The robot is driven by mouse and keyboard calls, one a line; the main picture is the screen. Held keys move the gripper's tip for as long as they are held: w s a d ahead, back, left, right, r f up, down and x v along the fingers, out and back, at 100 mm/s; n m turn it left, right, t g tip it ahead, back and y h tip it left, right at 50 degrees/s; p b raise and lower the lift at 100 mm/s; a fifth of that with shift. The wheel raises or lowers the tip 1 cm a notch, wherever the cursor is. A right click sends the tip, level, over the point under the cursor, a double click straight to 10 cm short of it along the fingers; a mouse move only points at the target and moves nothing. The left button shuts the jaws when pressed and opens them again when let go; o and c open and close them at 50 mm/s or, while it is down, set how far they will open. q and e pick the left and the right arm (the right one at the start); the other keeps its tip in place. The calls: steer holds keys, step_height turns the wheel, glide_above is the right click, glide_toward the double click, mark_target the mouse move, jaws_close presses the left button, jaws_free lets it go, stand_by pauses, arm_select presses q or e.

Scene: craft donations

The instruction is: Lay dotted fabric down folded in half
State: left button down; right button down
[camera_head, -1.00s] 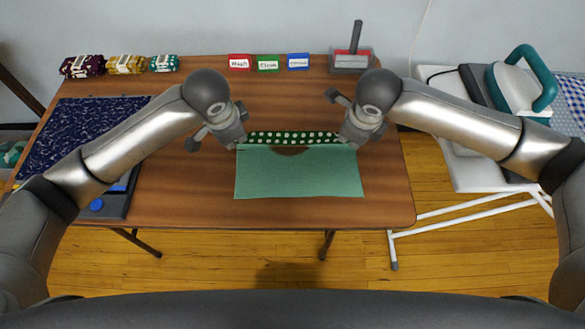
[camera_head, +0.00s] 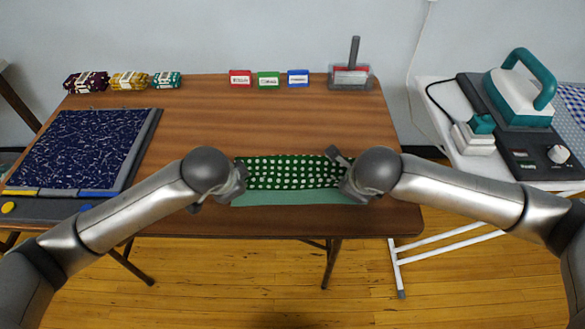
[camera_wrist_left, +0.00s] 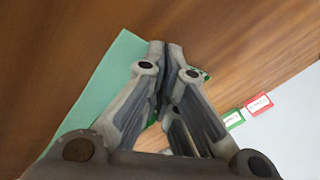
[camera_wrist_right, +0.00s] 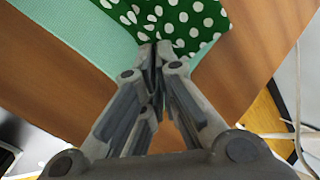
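The dotted fabric (camera_head: 290,173) is dark green with white dots on its upper face and plain light green (camera_head: 300,198) along its near strip. It spans between my two grippers over the front of the table. My left gripper (camera_head: 238,182) is at its left end; in the left wrist view its fingers (camera_wrist_left: 165,48) are closed together at the fabric's edge. My right gripper (camera_head: 345,178) is at its right end; in the right wrist view its fingertips (camera_wrist_right: 156,45) are together on the dotted cloth (camera_wrist_right: 180,20). The fingers partly hide the gripped corners.
A dark blue patterned mat (camera_head: 75,148) lies at the left of the table (camera_head: 230,120). Rolled fabrics (camera_head: 128,81), small label blocks (camera_head: 268,80) and a grey tool holder (camera_head: 350,78) line the back. An iron (camera_head: 525,95) stands on the right-hand board. The table's middle is clear.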

arm_select(q)
steer(key=c, duration=2.2)
jaws_free()
arm_select(e)
steer(key=c, duration=2.2)
jaws_free()
arm_select(q)
steer(key=o, duration=0.8)
arm_select(e)
steer(key=o, duration=0.8)
arm_select(q)
steer(key=shift+o, duration=0.2)
arm_select(e)
steer(key=shift+o, duration=0.2)
